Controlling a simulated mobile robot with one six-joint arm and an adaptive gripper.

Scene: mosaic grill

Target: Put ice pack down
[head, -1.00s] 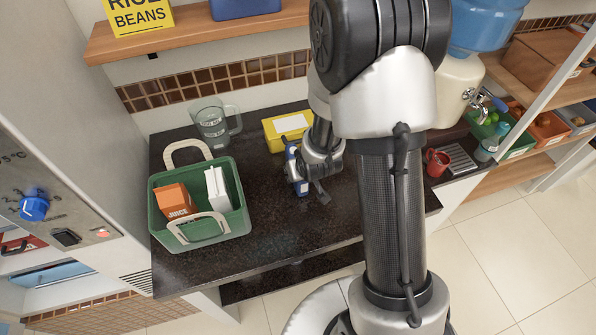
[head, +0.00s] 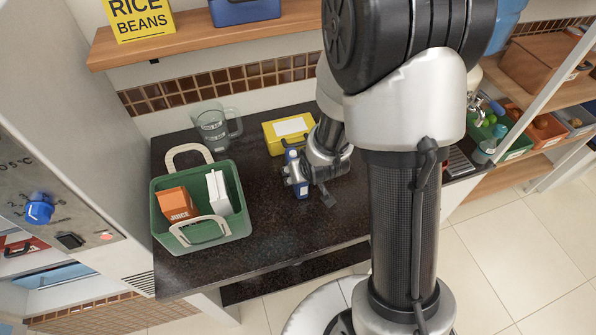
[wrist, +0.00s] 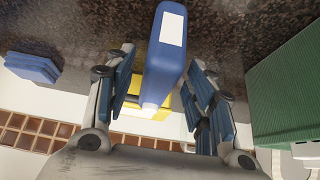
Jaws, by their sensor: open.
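The ice pack (wrist: 167,52) is blue with a white label. In the wrist view it lies between the spread fingers of my gripper (wrist: 165,100), with gaps on both sides. In the head view the ice pack (head: 302,191) is on the dark counter, in front of the yellow box, and appears to stand upright. My gripper (head: 302,174) is open around it and hides its middle.
A green basket (head: 202,238) with a juice carton (head: 177,205) and a white carton (head: 218,192) stands at left. A clear jug (head: 212,128) and the yellow box (head: 290,146) are behind. The front counter is clear.

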